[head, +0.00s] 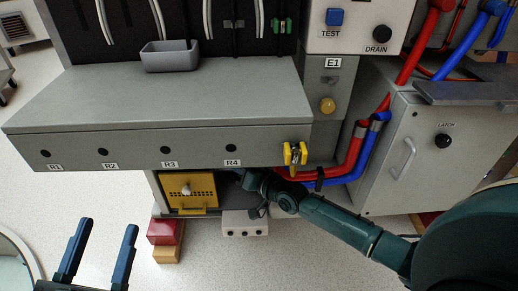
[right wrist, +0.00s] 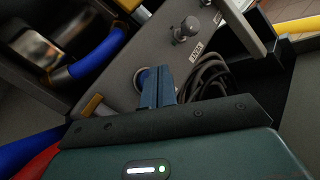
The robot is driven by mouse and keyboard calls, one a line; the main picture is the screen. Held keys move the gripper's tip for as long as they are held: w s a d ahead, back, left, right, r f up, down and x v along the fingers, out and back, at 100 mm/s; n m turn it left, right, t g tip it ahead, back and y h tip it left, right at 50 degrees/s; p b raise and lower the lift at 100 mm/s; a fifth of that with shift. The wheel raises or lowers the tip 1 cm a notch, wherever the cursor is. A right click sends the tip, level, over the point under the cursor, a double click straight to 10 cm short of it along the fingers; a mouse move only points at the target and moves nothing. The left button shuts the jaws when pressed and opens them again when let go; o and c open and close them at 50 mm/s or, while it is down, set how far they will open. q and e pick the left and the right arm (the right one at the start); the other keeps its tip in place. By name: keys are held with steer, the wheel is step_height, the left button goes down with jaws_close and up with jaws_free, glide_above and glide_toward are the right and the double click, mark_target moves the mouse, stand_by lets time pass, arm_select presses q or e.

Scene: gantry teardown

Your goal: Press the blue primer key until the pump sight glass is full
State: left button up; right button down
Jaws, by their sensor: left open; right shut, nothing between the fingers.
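In the right wrist view, my right gripper (right wrist: 159,72) is shut and empty. Its fingertips are at a small round blue key (right wrist: 141,79) in a ring on a grey panel. The fingers hide part of the key; I cannot tell whether they touch it or how far it is pressed. In the head view, my right gripper (head: 242,175) reaches under the grey bench, its tips partly hidden by the bench edge. My left gripper (head: 105,226) is open and empty over the floor at lower left. I cannot make out a sight glass in either view.
In the right wrist view, a knob (right wrist: 186,29), dark coiled cables (right wrist: 208,80) and a blue hose (right wrist: 98,52) surround the fingers. In the head view, a yellow perforated panel (head: 190,190) stands left of my right gripper, under the bench (head: 160,95). Red hoses (head: 340,168) run right.

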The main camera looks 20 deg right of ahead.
arm_select(q)
step_height(320, 180, up, 5)
steer(key=p, duration=0.4)
steer(key=shift+f, duration=0.2)
arm_select(e)
steer(key=s, duration=0.1)
steer(key=s+a, duration=0.1)
steer(key=s, duration=0.1)
steer(key=s+a, duration=0.1)
steer(key=s, duration=0.1)
stand_by(1.9)
